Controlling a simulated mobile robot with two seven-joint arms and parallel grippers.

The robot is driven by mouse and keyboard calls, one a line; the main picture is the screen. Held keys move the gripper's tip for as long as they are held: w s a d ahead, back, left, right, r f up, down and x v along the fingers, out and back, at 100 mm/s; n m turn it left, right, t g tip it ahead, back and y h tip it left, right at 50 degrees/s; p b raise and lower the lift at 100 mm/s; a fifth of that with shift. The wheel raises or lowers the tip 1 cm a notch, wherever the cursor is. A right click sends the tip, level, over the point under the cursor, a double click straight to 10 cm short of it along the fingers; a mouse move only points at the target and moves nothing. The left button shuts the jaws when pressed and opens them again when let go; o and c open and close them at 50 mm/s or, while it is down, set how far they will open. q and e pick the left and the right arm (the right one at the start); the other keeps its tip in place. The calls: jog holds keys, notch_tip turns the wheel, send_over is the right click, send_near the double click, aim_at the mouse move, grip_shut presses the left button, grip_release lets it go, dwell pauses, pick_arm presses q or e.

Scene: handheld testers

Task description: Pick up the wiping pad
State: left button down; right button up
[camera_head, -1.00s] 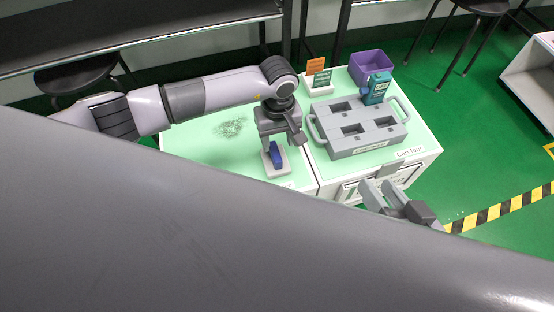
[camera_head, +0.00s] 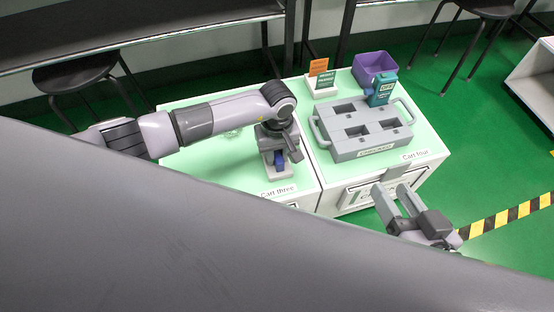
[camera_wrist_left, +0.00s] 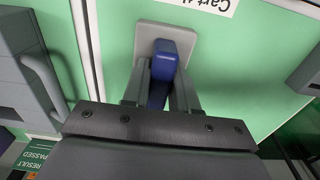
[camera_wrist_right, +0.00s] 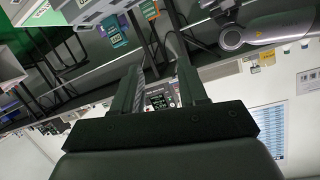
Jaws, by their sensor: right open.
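The likely wiping pad is a blue block (camera_head: 279,158) on a pale grey base (camera_head: 278,171), on the green top of cart three. It also shows in the left wrist view as a blue block (camera_wrist_left: 165,62) on a grey plate. My left gripper (camera_head: 277,150) is over it, with one finger on each side of the blue part. In the left wrist view the fingers (camera_wrist_left: 160,85) lie close along it; whether they press on it cannot be told. My right gripper (camera_head: 387,205) is open and empty in front of cart four.
Cart four (camera_head: 432,147) carries a grey handled case (camera_head: 365,148), with a teal tester (camera_head: 382,90) at its back right. A purple bin (camera_head: 372,64) and a sign holder (camera_head: 322,84) stand behind. A speckled patch on cart three is mostly hidden by my left arm.

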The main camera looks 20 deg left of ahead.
aim_at(277, 152)
pick_arm(q)
jog(key=shift+r, duration=0.5)
notch_tip(277, 152, up, 7)
jog(key=p, duration=0.3)
jog(key=shift+w, duration=0.1)
notch_tip(277, 152, up, 12)
jog(key=p, duration=0.3)
pick_arm(e)
jog(key=shift+s+d+r+g+h, duration=0.25)
jog(key=shift+d+r+g+h, duration=0.3)
jog(key=shift+d+h, duration=0.2)
pick_arm(q)
jog(key=c, duration=1.7)
grip_release()
jog(key=shift+a, duration=0.1)
jog(key=shift+c, duration=0.6)
